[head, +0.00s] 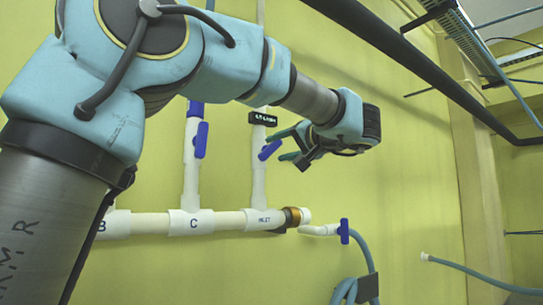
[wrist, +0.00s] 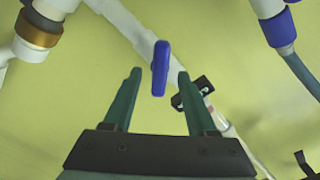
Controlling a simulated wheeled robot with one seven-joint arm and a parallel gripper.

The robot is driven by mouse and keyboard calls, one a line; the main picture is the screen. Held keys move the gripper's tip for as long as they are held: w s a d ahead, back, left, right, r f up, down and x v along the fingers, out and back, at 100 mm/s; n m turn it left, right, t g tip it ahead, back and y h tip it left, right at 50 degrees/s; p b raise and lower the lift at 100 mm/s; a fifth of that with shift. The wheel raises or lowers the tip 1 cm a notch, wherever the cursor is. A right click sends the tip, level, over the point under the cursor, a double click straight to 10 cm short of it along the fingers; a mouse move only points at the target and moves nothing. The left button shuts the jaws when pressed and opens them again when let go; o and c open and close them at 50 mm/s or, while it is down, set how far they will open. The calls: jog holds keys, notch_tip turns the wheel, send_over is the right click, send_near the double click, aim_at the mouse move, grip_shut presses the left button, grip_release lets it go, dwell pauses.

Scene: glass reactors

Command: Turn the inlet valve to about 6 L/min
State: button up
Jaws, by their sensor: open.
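The inlet valve's blue handle (head: 269,150) sits on the white vertical pipe above the part labelled INLET (head: 265,219). In the head view it is tilted. My gripper (head: 279,146) is at the handle with its two green fingers spread. In the wrist view the blue handle (wrist: 160,68) stands between the fingertips (wrist: 159,76), with a gap on each side. The small black flow display (head: 263,118) is on the pipe above the handle, its digits too small to read. It also shows in the wrist view (wrist: 193,93), its reading not legible.
Another blue valve handle (head: 201,140) is on the pipe marked C, to the left. A brass fitting (head: 292,217) ends the horizontal white pipe. A blue-handled hose valve (head: 344,231) and coiled hose (head: 345,290) are at lower right.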

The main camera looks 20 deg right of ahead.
jog(key=s+d+b, duration=0.1)
jog(key=s, duration=0.5)
jog(key=shift+s+d, duration=0.1)
dwell(0.6)
